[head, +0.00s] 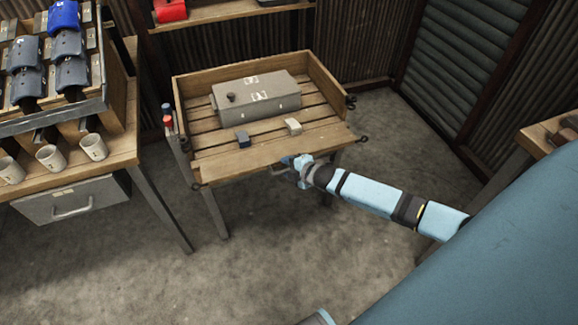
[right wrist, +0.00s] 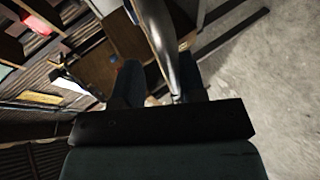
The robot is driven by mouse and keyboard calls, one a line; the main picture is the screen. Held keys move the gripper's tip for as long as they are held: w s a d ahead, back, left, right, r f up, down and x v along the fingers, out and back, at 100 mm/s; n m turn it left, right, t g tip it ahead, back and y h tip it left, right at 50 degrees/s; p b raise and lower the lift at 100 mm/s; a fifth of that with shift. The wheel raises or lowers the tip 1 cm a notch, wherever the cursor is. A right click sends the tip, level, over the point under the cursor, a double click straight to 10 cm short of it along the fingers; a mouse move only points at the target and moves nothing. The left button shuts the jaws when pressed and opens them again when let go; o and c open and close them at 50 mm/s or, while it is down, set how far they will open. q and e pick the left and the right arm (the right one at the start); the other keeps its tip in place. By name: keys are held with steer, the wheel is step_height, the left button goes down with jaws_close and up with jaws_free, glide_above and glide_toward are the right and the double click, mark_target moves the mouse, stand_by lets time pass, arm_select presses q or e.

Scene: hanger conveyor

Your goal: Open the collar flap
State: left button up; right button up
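I cannot make out a collar flap for certain in either view. A grey box (head: 258,97) with a dark knob and pale labels lies on the slatted wooden table. My right gripper (head: 290,164) is at the table's front edge, its fingers small and partly lost against the edge. In the right wrist view its two dark fingers (right wrist: 160,85) stand apart. A smooth grey curved bar (right wrist: 160,40) runs between them, nearer one finger; I cannot tell what it belongs to. My left gripper is not in view.
A dark blue block (head: 242,139) and a whitish block (head: 293,126) lie in front of the box. A bench (head: 120,150) with cups and a rack stands at left. Another wooden surface (head: 538,140) is at right. The floor between is clear.

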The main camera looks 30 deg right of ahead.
arm_select(q)
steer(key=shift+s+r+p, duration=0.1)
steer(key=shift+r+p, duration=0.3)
steer(key=shift+p, duration=0.8)
arm_select(e)
steer(key=v, duration=1.3)
steer(key=shift+s+r, duration=0.25)
steer(key=shift+s, duration=0.05)
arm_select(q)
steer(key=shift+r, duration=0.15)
